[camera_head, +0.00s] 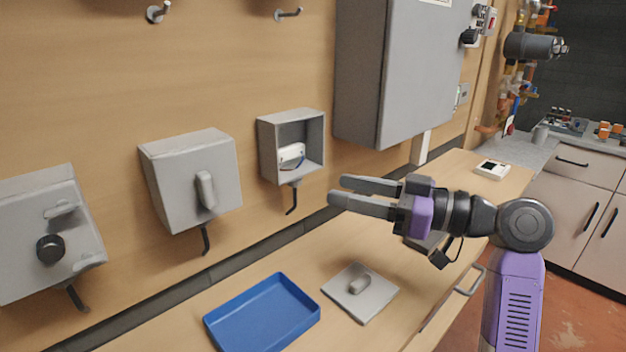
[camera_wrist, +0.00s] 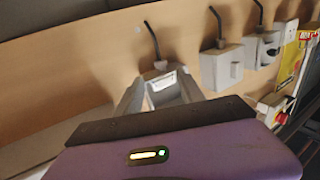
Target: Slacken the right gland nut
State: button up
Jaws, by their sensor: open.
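The right wall box (camera_head: 314,152) is grey and open at the front, with a white part (camera_head: 291,156) inside. A short black cable (camera_head: 292,202) hangs from its underside, where the gland nut (camera_head: 295,184) is small and hard to make out. My gripper (camera_head: 339,189) is open and empty, pointing left, to the right of the gland and apart from it. In the wrist view, where cables point up, the open box (camera_wrist: 167,90) shows beyond and between my fingers (camera_wrist: 160,88). The gland (camera_wrist: 160,66) is at the cable's base there.
A closed box with a handle (camera_head: 177,170) and one with a black knob (camera_head: 35,240) hang further left. A blue tray (camera_head: 213,323) and a grey lid (camera_head: 378,300) lie on the bench. A large grey cabinet (camera_head: 390,70) hangs above my gripper.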

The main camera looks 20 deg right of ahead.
jog(key=x, duration=0.8)
jog(key=shift+s, duration=0.15)
jog(key=shift+f, duration=0.1)
grip_shut()
